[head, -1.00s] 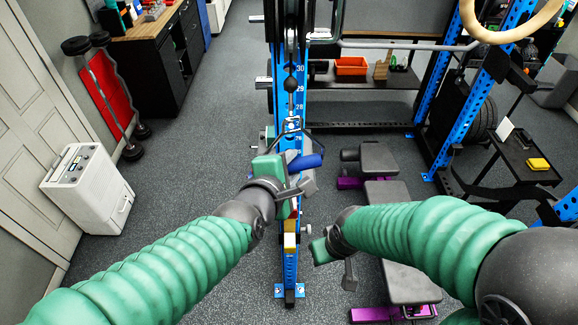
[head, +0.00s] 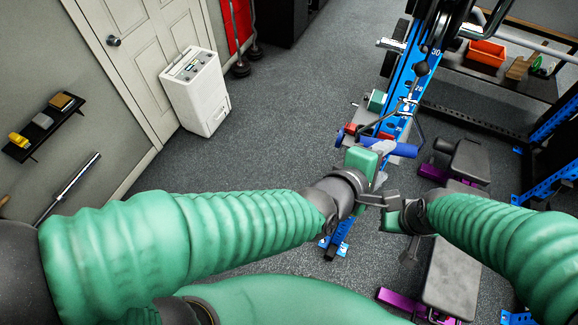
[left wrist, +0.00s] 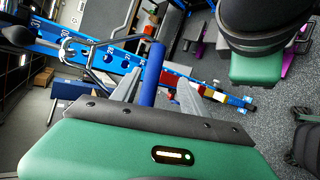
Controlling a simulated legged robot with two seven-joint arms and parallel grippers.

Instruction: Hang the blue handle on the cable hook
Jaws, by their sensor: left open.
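The blue handle (head: 400,148) is at the blue upright of the cable machine, with its dark wire frame rising toward the cable hook (head: 408,104). In the left wrist view the blue handle (left wrist: 152,76) lies between the two grey fingers of my open left gripper (left wrist: 156,82). The wire frame runs left to the pale curved hook (left wrist: 67,48), and the frame seems to hang on it; the exact contact is too small to tell. My left gripper also shows in the head view (head: 381,166). My right gripper (head: 393,221) is lower; its jaw state is unclear.
The blue upright (head: 402,75) with weight plates stands close behind the handle. A padded bench (head: 451,275) is at lower right. A white boxy unit (head: 195,92) stands by the door at left. The floor between them is clear.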

